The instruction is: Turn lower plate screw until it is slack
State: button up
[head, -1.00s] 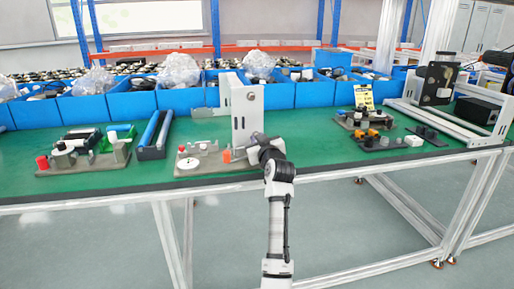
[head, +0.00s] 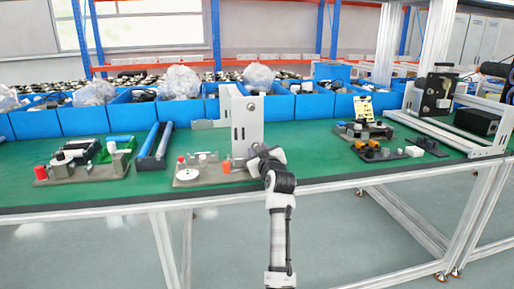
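A light grey upright metal plate (head: 247,122) stands on the green bench, with a round dark screw-like spot (head: 251,106) high on its right face. I cannot make out a lower plate screw; that part of the plate is partly behind my arm. My gripper (head: 250,163) is at the plate's lower front, beside a small orange piece (head: 227,167) on a grey-brown base (head: 212,175). Its fingers are too small and hidden to tell whether they are open, shut or touching a screw.
The green bench top (head: 320,158) is clear right of my arm. Fixtures with red and orange knobs stand left (head: 85,163) and right (head: 372,150). Blue bins (head: 131,117) line the back. A white frame (head: 455,135) stands at the right.

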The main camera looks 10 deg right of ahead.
jog(key=m+p, duration=0.2)
jog(key=shift+a+r+m, duration=0.1)
jog(key=shift+r+m, duration=0.2)
jog(key=shift+r, duration=0.05)
jog(key=m+p, duration=0.4)
jog(key=shift+m, duration=0.3)
jog(key=shift+f+m+p, duration=0.25)
jog(key=shift+m+p, duration=0.2)
jog(key=shift+m, duration=0.35)
